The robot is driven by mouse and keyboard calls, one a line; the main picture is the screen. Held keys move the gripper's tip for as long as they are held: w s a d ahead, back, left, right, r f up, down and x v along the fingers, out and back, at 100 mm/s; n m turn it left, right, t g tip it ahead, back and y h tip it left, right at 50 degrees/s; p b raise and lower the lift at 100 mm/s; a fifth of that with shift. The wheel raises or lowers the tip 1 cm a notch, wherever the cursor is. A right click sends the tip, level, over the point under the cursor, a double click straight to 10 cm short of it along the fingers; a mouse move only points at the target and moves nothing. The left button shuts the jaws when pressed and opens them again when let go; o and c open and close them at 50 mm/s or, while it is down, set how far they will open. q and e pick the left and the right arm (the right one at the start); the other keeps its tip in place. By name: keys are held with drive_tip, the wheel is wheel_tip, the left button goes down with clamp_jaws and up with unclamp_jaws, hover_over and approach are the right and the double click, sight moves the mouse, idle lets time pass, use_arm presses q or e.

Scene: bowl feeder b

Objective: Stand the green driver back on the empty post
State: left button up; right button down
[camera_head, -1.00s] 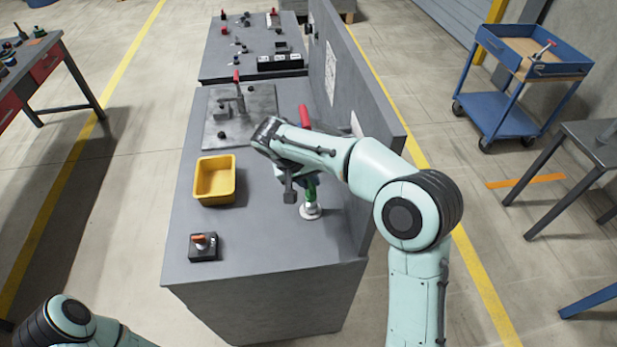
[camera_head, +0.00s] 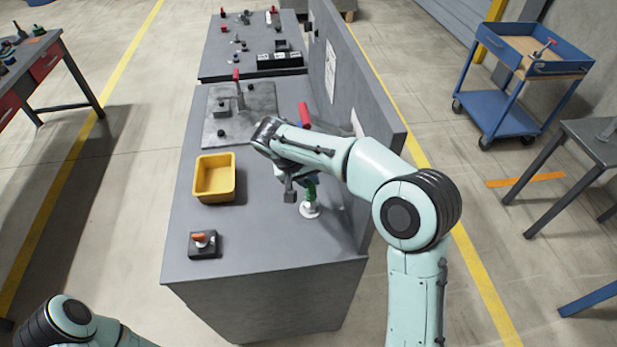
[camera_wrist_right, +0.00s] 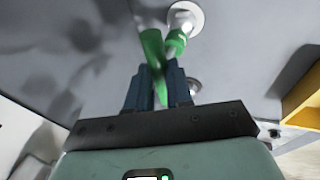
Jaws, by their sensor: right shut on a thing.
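My right gripper (camera_head: 309,181) is low over the near right part of the grey bench. In the right wrist view its blue fingers (camera_wrist_right: 155,88) are shut on a green driver (camera_wrist_right: 152,45), which sticks out past the fingertips. Beside it another green piece (camera_wrist_right: 176,40) rises from a round white base (camera_wrist_right: 187,18). The white base also shows in the head view (camera_head: 310,210), with green above it. A second pale round base (camera_wrist_right: 194,86) is partly hidden by the fingers; I cannot see whether it is empty. My left arm enters at the lower left, its gripper out of frame.
A yellow bin (camera_head: 200,195) and a small dark box with an orange knob (camera_head: 202,239) stand on the bench's left. A red handle (camera_head: 304,116) rises behind my arm. A grey upright panel (camera_head: 360,90) bounds the right.

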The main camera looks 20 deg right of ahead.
drive_tip(key=shift+r, duration=0.1)
drive_tip(key=c, duration=0.9)
unclamp_jaws()
drive_tip(key=shift+c, duration=0.2)
use_arm(q)
drive_tip(key=shift+w+r+p, duration=0.45)
drive_tip(key=shift+w+r, duration=0.2)
drive_tip(key=shift+w, duration=0.1)
use_arm(e)
drive_tip(key=v, duration=1.3)
drive_tip(key=shift+s+a+r, duration=0.1)
